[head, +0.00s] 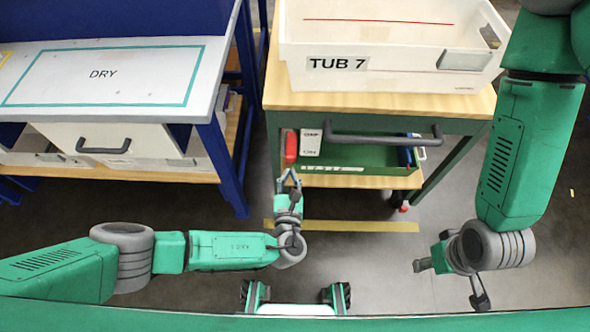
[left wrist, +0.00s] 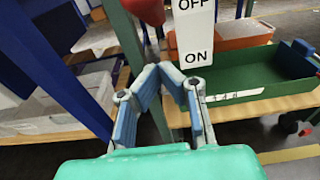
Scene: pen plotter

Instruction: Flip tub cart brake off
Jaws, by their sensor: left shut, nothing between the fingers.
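The tub cart (head: 380,101) has a wooden top and a green frame. Its red brake lever (head: 291,146) hangs at the front left, beside a white OFF/ON label (head: 311,143). In the left wrist view the red lever (left wrist: 145,10) is cut by the top edge, left of the label (left wrist: 195,35), which reads OFF above ON. My left gripper (head: 288,174) is shut and empty, just below the lever and apart from it. Its closed tips (left wrist: 166,70) show below the lever and label. My right gripper (head: 450,282) is open and empty over the floor at the right.
A white bin marked TUB 7 (head: 380,75) stands on the cart top. A grey handle bar (head: 383,136) juts from the cart front. A green tray (head: 365,172) sits on the lower shelf. A blue-legged bench marked DRY (head: 130,50) stands left. Yellow tape (head: 360,226) crosses the floor.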

